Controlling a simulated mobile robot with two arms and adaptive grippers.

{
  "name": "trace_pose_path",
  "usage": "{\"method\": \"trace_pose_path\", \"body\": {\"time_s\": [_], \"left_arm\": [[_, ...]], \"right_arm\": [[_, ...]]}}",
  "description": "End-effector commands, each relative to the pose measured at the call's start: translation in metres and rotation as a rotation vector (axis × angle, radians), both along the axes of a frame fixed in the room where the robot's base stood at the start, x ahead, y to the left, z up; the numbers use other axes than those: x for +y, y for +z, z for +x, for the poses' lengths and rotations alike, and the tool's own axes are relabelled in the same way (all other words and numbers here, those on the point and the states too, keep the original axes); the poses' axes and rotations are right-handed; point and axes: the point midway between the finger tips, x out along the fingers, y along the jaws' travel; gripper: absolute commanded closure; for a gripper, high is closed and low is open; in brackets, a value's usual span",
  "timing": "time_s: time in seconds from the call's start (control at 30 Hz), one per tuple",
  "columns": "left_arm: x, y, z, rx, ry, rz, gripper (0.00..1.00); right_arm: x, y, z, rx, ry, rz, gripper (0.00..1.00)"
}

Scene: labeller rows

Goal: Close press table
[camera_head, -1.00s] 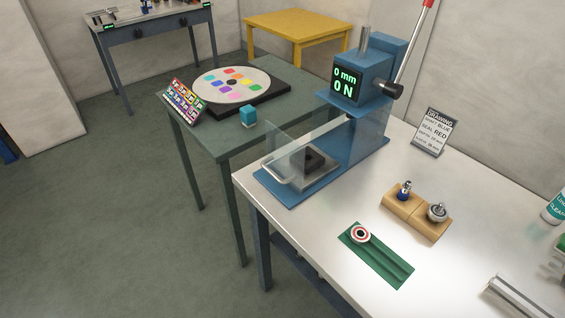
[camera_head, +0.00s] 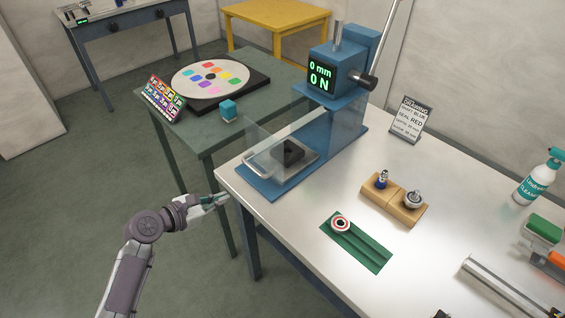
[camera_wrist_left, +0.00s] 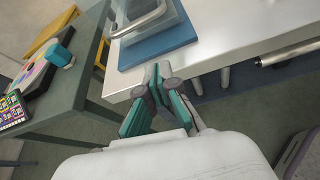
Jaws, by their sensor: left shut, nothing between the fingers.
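The blue press (camera_head: 335,75) stands on the white table, its screen reading 0 mm and 0 N. Its press table (camera_head: 303,157), a grey plate with a dark square block (camera_head: 290,152), sits out at the front of the blue base, with a pale handle (camera_head: 257,167) at its front edge. A clear guard stands beside the plate. The handle also shows in the left wrist view (camera_wrist_left: 140,22). My left gripper (camera_head: 224,198) is shut and empty, just off the table's left edge, below and left of the handle, touching nothing. My right gripper is not in view.
A green tray (camera_head: 372,252) with a red-and-white ring and a wooden block (camera_head: 394,199) with small parts lie right of the press. A drawing sign (camera_head: 410,120) stands behind. A green table (camera_head: 215,130) with a colour disc is at left.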

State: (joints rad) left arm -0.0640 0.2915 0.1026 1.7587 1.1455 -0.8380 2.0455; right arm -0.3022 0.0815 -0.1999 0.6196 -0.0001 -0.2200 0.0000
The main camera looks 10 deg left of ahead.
Motion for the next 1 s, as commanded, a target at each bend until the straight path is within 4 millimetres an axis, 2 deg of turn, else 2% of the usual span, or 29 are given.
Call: {"method": "trace_pose_path", "body": {"time_s": [0.03, 0.1, 0.2, 0.37, 0.77, 1.0], "left_arm": [[-0.004, 0.024, 0.001, -0.002, 0.0, -0.065, 1.0], [-0.008, 0.045, 0.001, 0.004, -0.001, -0.135, 1.0], [-0.012, 0.055, 0.002, 0.012, -0.003, -0.179, 1.0], [-0.023, 0.052, 0.016, 0.012, -0.001, -0.185, 1.0], [-0.072, 0.026, 0.079, 0.012, -0.001, -0.18, 1.0], [-0.09, 0.026, 0.102, 0.012, -0.002, -0.179, 1.0]], "right_arm": [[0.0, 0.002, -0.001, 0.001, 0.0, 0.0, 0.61], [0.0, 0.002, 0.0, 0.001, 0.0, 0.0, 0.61], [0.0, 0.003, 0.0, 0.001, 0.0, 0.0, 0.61], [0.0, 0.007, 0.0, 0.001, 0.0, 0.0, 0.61], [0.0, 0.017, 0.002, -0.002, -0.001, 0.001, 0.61], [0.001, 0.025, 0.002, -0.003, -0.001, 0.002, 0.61]]}}
